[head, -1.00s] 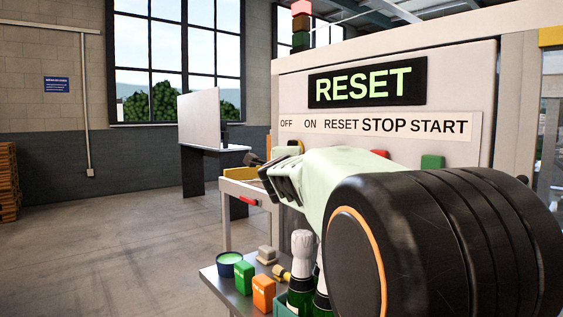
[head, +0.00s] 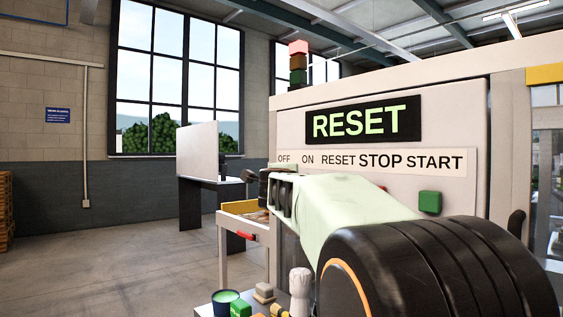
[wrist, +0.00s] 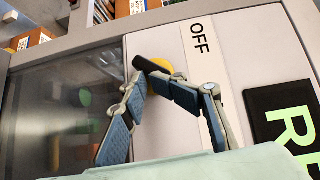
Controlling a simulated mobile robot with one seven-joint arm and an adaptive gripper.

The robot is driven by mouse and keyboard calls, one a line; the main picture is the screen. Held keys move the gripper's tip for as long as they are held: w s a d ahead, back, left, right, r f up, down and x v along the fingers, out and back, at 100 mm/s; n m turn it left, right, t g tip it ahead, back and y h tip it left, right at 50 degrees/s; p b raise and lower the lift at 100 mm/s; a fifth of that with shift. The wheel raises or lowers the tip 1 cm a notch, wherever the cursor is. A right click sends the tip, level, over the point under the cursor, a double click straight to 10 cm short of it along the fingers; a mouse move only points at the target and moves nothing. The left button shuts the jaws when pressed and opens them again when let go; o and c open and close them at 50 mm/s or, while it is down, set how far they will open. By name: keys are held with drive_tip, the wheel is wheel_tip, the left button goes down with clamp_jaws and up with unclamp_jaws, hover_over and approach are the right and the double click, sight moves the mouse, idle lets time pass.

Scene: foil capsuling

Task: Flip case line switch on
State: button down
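The case line panel (head: 465,205) carries an OFF, ON, RESET, STOP, START label strip (head: 390,161). In the wrist view, a round yellow switch base (wrist: 180,75) sits beside the word OFF. A black bar, apparently its handle, lies by the fingertips. My gripper (wrist: 143,77) has its blue-padded fingers spread at the roots and converging at the tips, right at the switch. Whether the tips grip the handle is unclear. In the head view, my gripper hides the switch.
The display (head: 366,118) reads RESET. A green button (head: 429,202) is below START. A bottle top (head: 300,290), a green block (head: 240,309) and a bowl (head: 225,300) stand low in front. A table with a white screen (head: 198,152) stands behind. Open floor lies left.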

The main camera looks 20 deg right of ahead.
drive_tip(key=c, duration=2.6)
unclamp_jaws()
drive_tip(key=r, duration=0.4)
drive_tip(key=shift+s, duration=0.2)
drive_tip(key=o, duration=0.8)
wheel_tip(320, 180, up, 2)
drive_tip(key=shift+w, duration=0.1)
drive_tip(key=shift+r, duration=0.35)
clamp_jaws()
drive_tip(key=shift+f, duration=0.2)
drive_tip(key=shift+f, duration=0.1)
